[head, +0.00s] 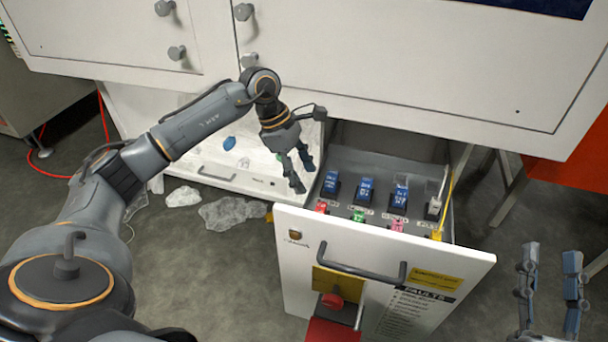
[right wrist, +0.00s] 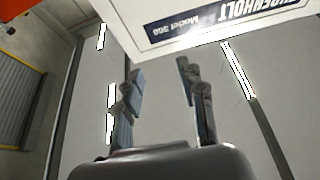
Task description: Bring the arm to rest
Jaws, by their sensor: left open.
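My left arm (head: 190,122) reaches in from the left in the head view. Its gripper (head: 298,175) is open and points down above the left rear corner of an open drawer (head: 385,262). I see nothing held in it. My right gripper (head: 548,285) is at the lower right of the head view, fingers up and spread apart, beside the drawer front. In the right wrist view its fingers (right wrist: 162,100) are apart with nothing between them.
The drawer holds several blue-topped modules (head: 366,190) and has a grey handle (head: 362,262). A red box-like part (head: 333,328) sits at its front. White cabinet doors (head: 400,60) overhang it. Crumpled clear film (head: 232,212) lies on the floor. An orange panel (head: 575,160) stands right.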

